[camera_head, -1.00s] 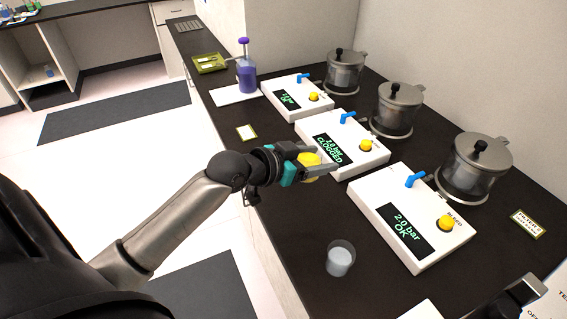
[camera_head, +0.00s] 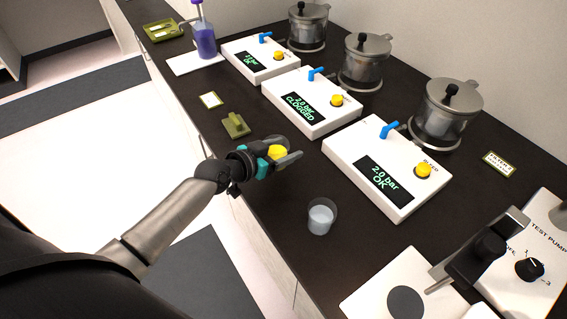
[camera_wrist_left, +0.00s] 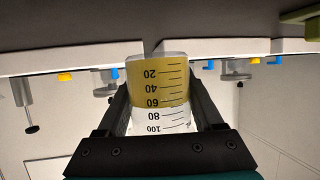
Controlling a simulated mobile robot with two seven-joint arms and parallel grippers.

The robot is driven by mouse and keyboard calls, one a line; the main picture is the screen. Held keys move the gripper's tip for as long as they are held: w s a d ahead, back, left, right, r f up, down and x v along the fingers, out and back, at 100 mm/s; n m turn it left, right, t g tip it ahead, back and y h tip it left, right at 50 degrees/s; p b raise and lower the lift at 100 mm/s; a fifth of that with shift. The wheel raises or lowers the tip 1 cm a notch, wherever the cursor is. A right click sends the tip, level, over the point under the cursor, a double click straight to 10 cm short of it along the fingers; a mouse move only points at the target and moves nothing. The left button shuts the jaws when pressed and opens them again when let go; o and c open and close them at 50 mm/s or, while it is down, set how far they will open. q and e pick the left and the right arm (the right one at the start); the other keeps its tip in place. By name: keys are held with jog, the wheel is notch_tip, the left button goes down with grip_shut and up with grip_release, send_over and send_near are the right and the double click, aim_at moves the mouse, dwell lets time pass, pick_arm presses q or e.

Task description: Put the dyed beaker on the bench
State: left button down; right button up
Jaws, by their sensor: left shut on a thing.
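The dyed beaker (camera_wrist_left: 158,82), with yellow liquid, is between the two fingers of my left gripper (camera_wrist_left: 158,115). In the head view the left gripper (camera_head: 285,160) is shut on it, and the yellow liquid (camera_head: 277,152) shows between the fingers. The gripper and beaker are over the front part of the dark bench (camera_head: 265,205), in front of the middle pump unit. Whether the beaker's base touches the bench I cannot tell. The wrist view is upside down, with the bench at the top. My right gripper is not in view.
A beaker of pale liquid (camera_head: 321,217) stands to the right. An olive holder (camera_head: 236,124) and a small label card (camera_head: 210,99) lie left. The middle pump unit (camera_head: 325,120) reads clogged. A white stand (camera_head: 362,295) is at lower right. Bench between gripper and pale beaker is bare.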

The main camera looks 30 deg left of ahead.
pick_arm(q)
jog(key=shift+f+b, duration=0.9)
jog(key=shift+f, duration=1.25)
jog(key=shift+f, duration=0.25)
jog(key=shift+c, duration=0.2)
grip_release()
jog(key=shift+r, duration=0.1)
jog(key=shift+r, duration=0.1)
jog(key=shift+s+r, duration=0.1)
jog(key=p+v, duration=0.1)
jog(key=v, duration=1)
jog(key=shift+s+a+r, duration=0.1)
jog(key=shift+s+r, duration=0.05)
jog(key=shift+s, duration=0.25)
